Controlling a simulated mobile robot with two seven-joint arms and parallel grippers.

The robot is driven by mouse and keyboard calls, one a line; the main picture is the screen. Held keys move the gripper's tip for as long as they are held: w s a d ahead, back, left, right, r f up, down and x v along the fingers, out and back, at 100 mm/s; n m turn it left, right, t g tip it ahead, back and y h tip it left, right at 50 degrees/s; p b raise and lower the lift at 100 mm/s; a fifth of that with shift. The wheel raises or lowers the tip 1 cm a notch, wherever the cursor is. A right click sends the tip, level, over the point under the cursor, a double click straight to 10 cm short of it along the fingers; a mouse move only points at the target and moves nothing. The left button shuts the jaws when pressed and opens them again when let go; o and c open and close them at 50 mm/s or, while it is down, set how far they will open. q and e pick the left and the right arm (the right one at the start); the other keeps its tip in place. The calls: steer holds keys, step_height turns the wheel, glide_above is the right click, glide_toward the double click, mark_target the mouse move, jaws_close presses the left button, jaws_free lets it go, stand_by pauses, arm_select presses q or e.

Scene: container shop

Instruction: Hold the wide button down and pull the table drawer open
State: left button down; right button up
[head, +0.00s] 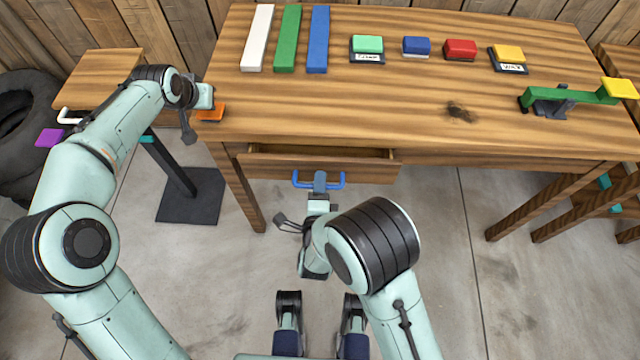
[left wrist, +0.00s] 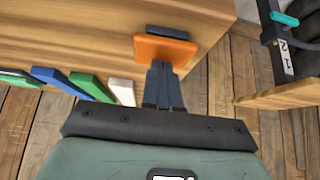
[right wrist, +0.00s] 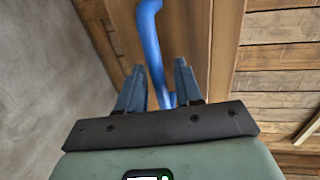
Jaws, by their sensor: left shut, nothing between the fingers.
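My left gripper (left wrist: 163,78) is shut and empty, its fingertips at the wide orange button (head: 209,113) on the table's left edge. The orange button also shows in the left wrist view (left wrist: 165,50), where the tips appear to meet it; how far it is pressed I cannot tell. The table drawer (head: 320,165) stands partly open, with its inside showing. My right gripper (head: 319,184) is at the drawer's blue handle (head: 337,182). In the right wrist view the handle (right wrist: 151,40) runs between the spread fingers (right wrist: 159,85), with gaps visible.
On the table (head: 410,100) lie white, green and blue bars (head: 288,40) and several coloured blocks (head: 416,46). A green lever with a yellow pad (head: 619,88) is at the right. A purple pad (head: 49,137) stands at the left. Floor before the drawer holds my base.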

arm_select(q)
steer(key=shift+f, duration=0.15)
arm_select(e)
steer(key=v, duration=1.2)
